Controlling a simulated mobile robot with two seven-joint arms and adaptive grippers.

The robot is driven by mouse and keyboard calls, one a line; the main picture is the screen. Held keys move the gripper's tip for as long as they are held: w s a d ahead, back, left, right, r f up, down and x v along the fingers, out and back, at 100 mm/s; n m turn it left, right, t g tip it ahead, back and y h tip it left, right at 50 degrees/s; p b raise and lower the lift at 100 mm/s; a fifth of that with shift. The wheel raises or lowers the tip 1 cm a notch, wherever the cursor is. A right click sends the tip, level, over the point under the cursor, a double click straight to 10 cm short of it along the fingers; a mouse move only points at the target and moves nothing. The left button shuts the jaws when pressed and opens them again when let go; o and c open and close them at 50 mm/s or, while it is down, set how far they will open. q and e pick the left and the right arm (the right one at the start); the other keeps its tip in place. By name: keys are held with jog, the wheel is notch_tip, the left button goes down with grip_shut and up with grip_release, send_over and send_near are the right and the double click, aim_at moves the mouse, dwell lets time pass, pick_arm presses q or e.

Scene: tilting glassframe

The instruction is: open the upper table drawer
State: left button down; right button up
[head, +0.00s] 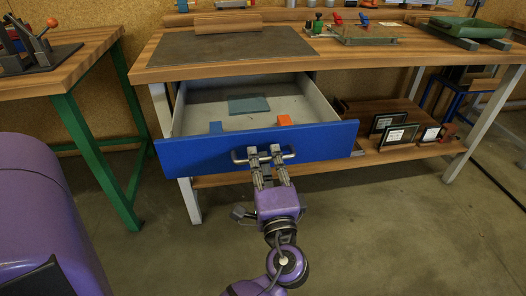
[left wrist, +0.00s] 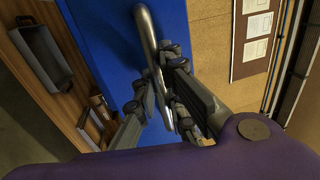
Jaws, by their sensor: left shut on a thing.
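The upper table drawer (head: 256,146) has a blue front and stands pulled out from under the wooden workbench (head: 225,62). Its grey inside is in view and holds a grey-green flat piece, an orange block and a small blue block. My left gripper (head: 265,157) is shut on the metal bar handle (head: 240,160) in the middle of the drawer front. In the left wrist view the handle (left wrist: 146,30) runs between the fingers, in front of the blue drawer front (left wrist: 110,45). My right gripper is not in view.
A lower shelf (head: 400,150) with several framed pieces lies under the bench at the right. A second table with green legs (head: 85,150) stands at the left. The grey floor (head: 400,240) in front at the right is clear.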

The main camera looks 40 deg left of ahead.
pick_arm(q)
jog(key=shift+v, duration=1.05)
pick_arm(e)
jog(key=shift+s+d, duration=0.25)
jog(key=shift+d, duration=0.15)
pick_arm(q)
jog(key=shift+r, duration=0.2)
jog(key=c, duration=2.1)
grip_release()
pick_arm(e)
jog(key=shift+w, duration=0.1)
pick_arm(q)
jog(key=shift+d, duration=0.1)
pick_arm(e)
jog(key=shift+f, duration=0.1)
pick_arm(q)
jog(key=v, duration=1.2)
